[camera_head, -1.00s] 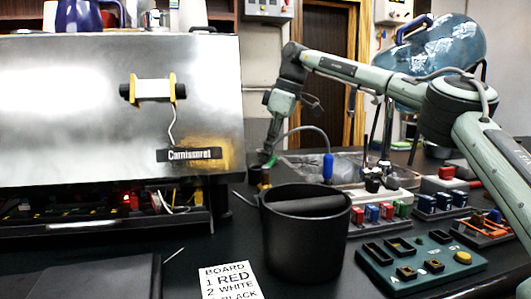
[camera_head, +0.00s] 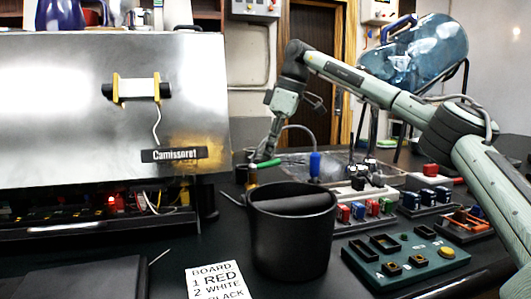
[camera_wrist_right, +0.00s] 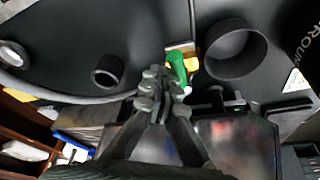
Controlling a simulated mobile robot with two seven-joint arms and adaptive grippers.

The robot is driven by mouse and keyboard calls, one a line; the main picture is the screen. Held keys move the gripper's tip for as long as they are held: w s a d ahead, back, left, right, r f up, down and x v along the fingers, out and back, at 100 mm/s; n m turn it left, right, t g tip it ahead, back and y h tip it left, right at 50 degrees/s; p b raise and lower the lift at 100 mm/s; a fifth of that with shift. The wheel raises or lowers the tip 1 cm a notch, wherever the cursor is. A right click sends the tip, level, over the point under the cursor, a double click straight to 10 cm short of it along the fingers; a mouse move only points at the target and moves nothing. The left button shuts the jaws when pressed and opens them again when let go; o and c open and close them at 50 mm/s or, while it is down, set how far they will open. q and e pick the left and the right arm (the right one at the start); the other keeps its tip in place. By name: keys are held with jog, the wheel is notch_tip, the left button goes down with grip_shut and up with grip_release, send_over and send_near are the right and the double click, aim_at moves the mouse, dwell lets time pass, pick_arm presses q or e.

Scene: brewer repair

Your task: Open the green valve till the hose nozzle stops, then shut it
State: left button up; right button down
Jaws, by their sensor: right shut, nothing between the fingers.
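The green valve handle (camera_head: 266,163) shows behind the black bucket, lying roughly sideways above a small brass-coloured fitting. It also shows in the right wrist view (camera_wrist_right: 178,70), just beside my fingertips. My right gripper (camera_head: 264,154) reaches down to the handle from above; in the wrist view my right gripper (camera_wrist_right: 158,82) has its fingers together with nothing between them. I cannot tell whether they touch the handle. A grey hose arcs up behind the gripper towards a blue upright piece (camera_head: 315,164), seemingly the hose nozzle. No flow is visible. My left gripper is not in view.
The black bucket (camera_head: 291,240) stands in front of the valve. The steel brewer (camera_head: 70,110) fills the left side. A green panel (camera_head: 404,260) and blocks in racks lie to the right.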

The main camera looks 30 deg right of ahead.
jog(key=shift+s, duration=0.2)
jog(key=shift+s+f, duration=0.1)
jog(key=shift+f, duration=0.05)
dwell(0.5)
jog(key=v, duration=1.2)
